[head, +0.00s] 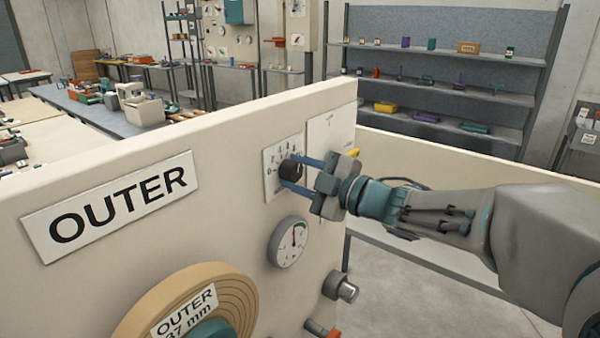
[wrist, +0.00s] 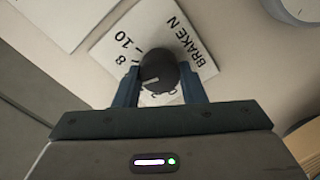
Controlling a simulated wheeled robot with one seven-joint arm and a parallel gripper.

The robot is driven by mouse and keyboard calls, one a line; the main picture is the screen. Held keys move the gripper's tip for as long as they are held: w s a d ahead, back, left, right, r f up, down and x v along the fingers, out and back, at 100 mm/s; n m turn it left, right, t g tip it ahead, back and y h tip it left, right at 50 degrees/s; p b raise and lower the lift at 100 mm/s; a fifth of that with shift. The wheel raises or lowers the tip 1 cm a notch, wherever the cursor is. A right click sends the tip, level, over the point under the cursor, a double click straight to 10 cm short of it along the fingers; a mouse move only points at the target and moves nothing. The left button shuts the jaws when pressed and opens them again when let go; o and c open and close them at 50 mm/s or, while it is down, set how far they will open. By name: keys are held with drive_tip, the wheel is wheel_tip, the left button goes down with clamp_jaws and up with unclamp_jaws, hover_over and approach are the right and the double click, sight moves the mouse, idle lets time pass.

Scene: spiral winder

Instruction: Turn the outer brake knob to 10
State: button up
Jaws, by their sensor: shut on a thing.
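The outer brake knob (head: 291,170) is a dark round knob on a white dial plate (head: 270,184) on the cream panel marked OUTER. In the wrist view the knob (wrist: 158,72) has a pale pointer line, and its dial plate (wrist: 108,48) shows 8, 10 and the words BRAKE N. The pointer's exact reading is hard to tell. My gripper (head: 290,172) is shut on the knob, with one blue finger on each side; the fingers also show in the wrist view (wrist: 159,90). The fingers and gripper body hide part of the dial's numbers.
A round gauge (head: 288,243) with a green arc sits below the dial. A metal cylinder knob (head: 340,287) and a red-tipped part (head: 322,330) stick out lower down. The OUTER roll (head: 195,300) stands out at lower left.

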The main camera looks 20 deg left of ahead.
drive_tip(key=m+p, duration=0.4)
drive_tip(key=m, duration=0.2)
drive_tip(key=shift+r, duration=0.2)
drive_tip(key=shift+f+m+p, duration=0.15)
drive_tip(key=shift+m+p, duration=1.65)
drive_tip(key=shift+m, duration=0.9)
drive_tip(key=o, duration=1)
drive_tip(key=shift+d, duration=0.15)
drive_tip(key=b+v, duration=0.3)
drive_tip(key=v, duration=1)
drive_tip(key=shift+d, duration=0.25)
